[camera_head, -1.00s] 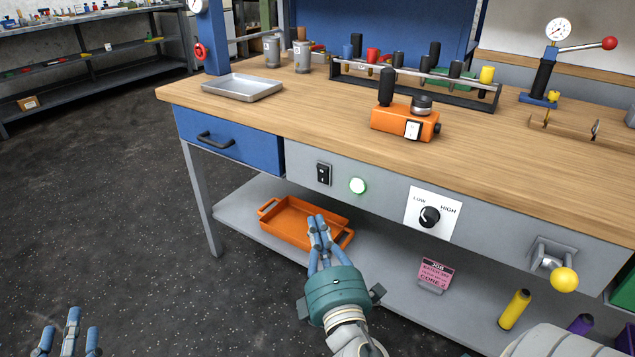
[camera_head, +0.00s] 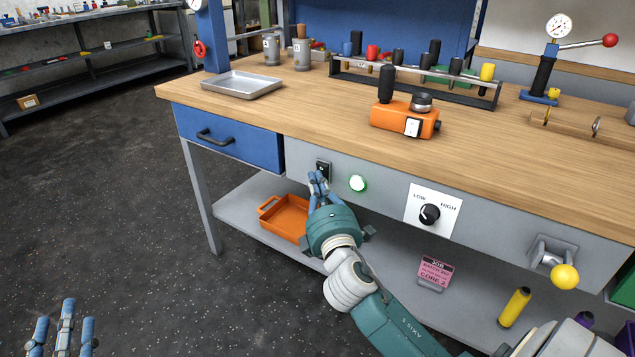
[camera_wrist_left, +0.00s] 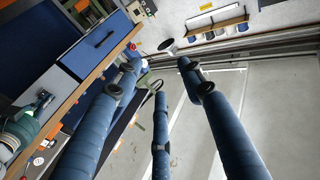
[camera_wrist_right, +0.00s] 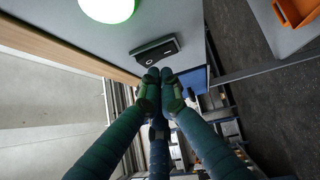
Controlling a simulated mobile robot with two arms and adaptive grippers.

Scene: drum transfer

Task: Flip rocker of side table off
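The black rocker switch (camera_head: 323,169) sits on the grey front panel of the side table (camera_head: 380,185), right of the blue drawer. My right gripper (camera_head: 317,177) is just below and in front of it, covering its lower part. In the right wrist view the rocker (camera_wrist_right: 155,50) is close beyond the fingertips (camera_wrist_right: 160,74), which are together with nothing between them. Whether they touch the rocker I cannot tell. A round lamp (camera_head: 358,184) right of the rocker glows green-white. My left gripper (camera_head: 65,325) is low at the left, fingers spread and empty; they also show apart in the left wrist view (camera_wrist_left: 160,80).
A LOW-HIGH knob (camera_head: 429,214) and a yellow-balled lever (camera_head: 565,277) are further right on the panel. An orange tray (camera_head: 285,218) lies on the lower shelf. An orange device (camera_head: 404,120) and a metal tray (camera_head: 241,86) stand on the tabletop. The floor at left is clear.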

